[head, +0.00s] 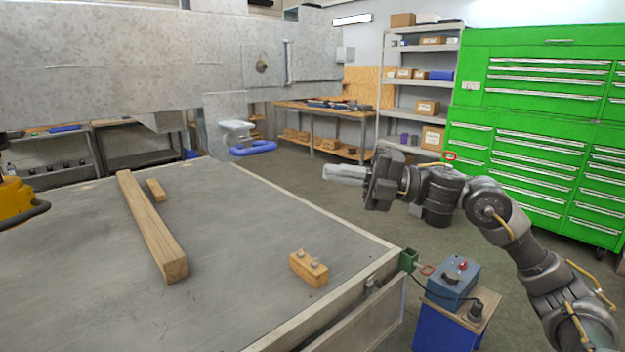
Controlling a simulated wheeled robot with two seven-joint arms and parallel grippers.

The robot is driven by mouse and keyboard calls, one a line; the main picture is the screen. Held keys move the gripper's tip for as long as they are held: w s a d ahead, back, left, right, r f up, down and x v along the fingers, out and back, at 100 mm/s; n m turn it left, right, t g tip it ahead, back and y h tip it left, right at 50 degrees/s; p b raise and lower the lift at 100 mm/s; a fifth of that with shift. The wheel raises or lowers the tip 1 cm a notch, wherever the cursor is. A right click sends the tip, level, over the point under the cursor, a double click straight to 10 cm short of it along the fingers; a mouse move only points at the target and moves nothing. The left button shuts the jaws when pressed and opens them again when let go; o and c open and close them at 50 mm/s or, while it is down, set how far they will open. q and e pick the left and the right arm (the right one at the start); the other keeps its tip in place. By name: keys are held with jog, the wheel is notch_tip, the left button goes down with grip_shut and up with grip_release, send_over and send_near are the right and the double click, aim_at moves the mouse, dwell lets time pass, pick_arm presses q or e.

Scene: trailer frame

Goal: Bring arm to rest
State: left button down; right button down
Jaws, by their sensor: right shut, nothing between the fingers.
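My right arm comes in from the lower right, bent at the elbow. Its gripper (345,174) points left and is shut and empty. It is raised in the air near the right edge of the trailer bed (235,270), apart from everything. My left gripper is not in view.
On the bed lie a long wooden beam (150,222), a short wood piece (155,190) and a wooden block with bolts (309,268). A blue control box (453,282) stands by the bed's corner. A green tool cabinet (540,120), shelves (415,110) and a workbench (330,112) stand behind.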

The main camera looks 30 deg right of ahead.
jog(key=shift+s+d, duration=0.35)
jog(key=shift+w, duration=0.1)
